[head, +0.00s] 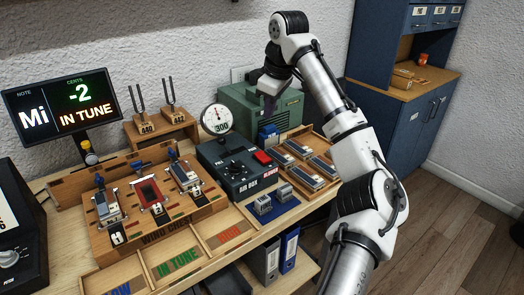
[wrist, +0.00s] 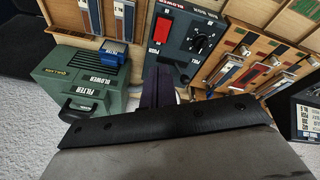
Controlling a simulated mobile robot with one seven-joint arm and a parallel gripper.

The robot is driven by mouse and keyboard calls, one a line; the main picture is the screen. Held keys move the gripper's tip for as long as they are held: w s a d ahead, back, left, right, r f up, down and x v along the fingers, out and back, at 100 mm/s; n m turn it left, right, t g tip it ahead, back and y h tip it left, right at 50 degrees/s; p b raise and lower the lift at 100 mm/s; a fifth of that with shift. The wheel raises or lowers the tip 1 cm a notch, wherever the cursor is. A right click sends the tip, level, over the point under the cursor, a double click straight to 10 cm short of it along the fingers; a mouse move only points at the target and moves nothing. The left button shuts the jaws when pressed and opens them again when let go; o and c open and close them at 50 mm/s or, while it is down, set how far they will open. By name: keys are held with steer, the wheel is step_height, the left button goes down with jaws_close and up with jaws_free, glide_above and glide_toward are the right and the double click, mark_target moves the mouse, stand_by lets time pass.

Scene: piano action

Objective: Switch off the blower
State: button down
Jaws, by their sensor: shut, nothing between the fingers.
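The dark air box (head: 233,172) stands on the bench with a gauge reading about 300 on top. Its red rocker switch (head: 263,157), with a red BLOWER label below it, is at the right of the panel. In the wrist view the red switch (wrist: 162,29) shows beyond my fingers. I cannot tell which way the rocker is tilted. The green blower housing (head: 283,108) stands behind the box; it also shows at left in the wrist view (wrist: 85,80). My gripper (head: 268,108) is shut and empty, pointing down, above and behind the switch, apart from it.
A wooden tray (head: 318,140) of reed blocks lies right of the air box. A wind chest (head: 150,225) with several reeds is at left, near sorting bins (head: 175,265). Tuning forks (head: 174,95) stand behind.

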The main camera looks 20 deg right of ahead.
mark_target(260, 154)
steer(key=m, duration=0.3)
steer(key=m+b, duration=0.1)
steer(key=m, duration=0.1)
steer(key=shift+s+m+t, duration=0.3)
steer(key=x, duration=0.4)
steer(key=p+x, duration=0.1)
steer(key=x, duration=0.4)
steer(key=p+x, duration=0.1)
steer(key=x, duration=0.4)
steer(key=shift+s, duration=0.35)
steer(key=shift+f+p, duration=0.1)
steer(key=shift+p, duration=0.25)
steer(key=shift+w+f, duration=0.1)
steer(key=shift+f, duration=0.05)
steer(key=shift+s+d, duration=0.25)
steer(key=shift+s, duration=0.5)
